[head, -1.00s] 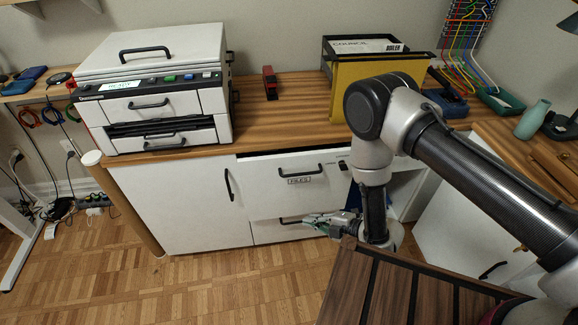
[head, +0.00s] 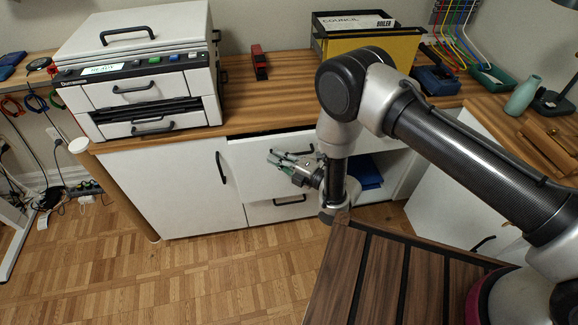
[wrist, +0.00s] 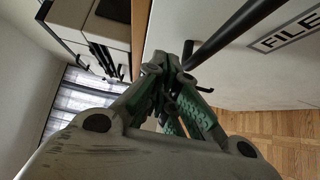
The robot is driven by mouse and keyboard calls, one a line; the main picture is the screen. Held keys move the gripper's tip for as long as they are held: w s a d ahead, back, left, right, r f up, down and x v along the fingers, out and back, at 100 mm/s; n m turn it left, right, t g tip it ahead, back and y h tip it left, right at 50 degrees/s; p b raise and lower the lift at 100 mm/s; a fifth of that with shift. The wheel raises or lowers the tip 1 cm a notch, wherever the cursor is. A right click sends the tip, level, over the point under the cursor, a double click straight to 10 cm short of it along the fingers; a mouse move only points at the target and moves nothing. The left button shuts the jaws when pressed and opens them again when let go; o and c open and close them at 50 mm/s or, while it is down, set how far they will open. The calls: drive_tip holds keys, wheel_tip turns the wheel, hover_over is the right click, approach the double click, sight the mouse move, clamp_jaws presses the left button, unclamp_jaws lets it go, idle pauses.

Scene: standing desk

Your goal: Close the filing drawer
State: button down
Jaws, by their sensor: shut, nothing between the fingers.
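The filing drawer (head: 250,182) is the white upper drawer under the desk, left of the open shelf. It stands partly out, with a dark gap along its top edge. In the wrist view its white front (wrist: 220,75) carries a black-framed label (wrist: 287,32) and a dark bar handle (wrist: 240,32).
A lower drawer (head: 262,213) is below and a white cabinet door (head: 170,190) is to the left. A wooden slatted surface (head: 345,270) lies in front, below my arm. A printer (head: 140,85) and a yellow file box (head: 385,50) stand on the desk.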

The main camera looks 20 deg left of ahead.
sight(283, 138)
drive_tip(key=shift+w+a, duration=0.35)
drive_tip(key=shift+w, duration=0.2)
drive_tip(key=shift+w+a, duration=0.3)
drive_tip(key=shift+w, duration=0.25)
